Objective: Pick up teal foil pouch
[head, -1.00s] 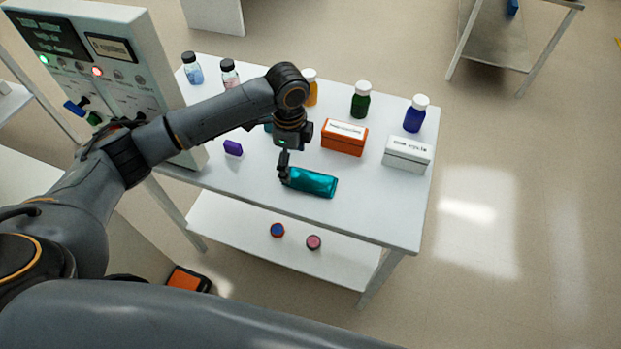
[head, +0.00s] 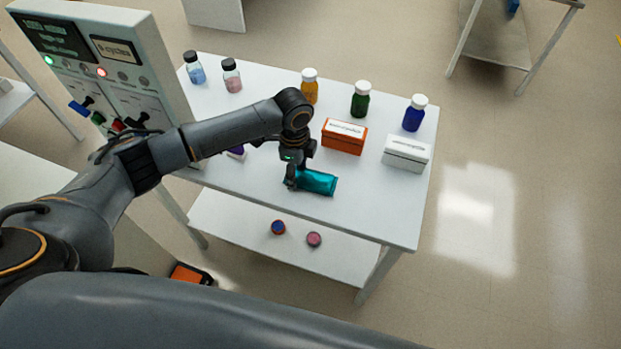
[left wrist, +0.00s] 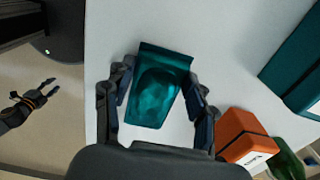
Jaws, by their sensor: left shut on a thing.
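The teal foil pouch (head: 317,182) is at the front middle of the white table (head: 370,218). My left gripper (head: 292,181) is over the pouch's left end and shut on it. In the left wrist view the pouch (left wrist: 157,95) lies between the two fingers of the left gripper (left wrist: 158,78), one on each side. I cannot tell whether the pouch touches the table. My right gripper (left wrist: 46,90) shows small at the left of the left wrist view, its fingers apart and empty, away from the table.
An orange box (head: 343,137) and a white box (head: 406,153) stand right of the gripper. Several bottles, such as a green one (head: 360,100), line the back. A control panel (head: 105,70) stands at the left. A teal box (left wrist: 300,72) shows in the left wrist view. The table's front right is clear.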

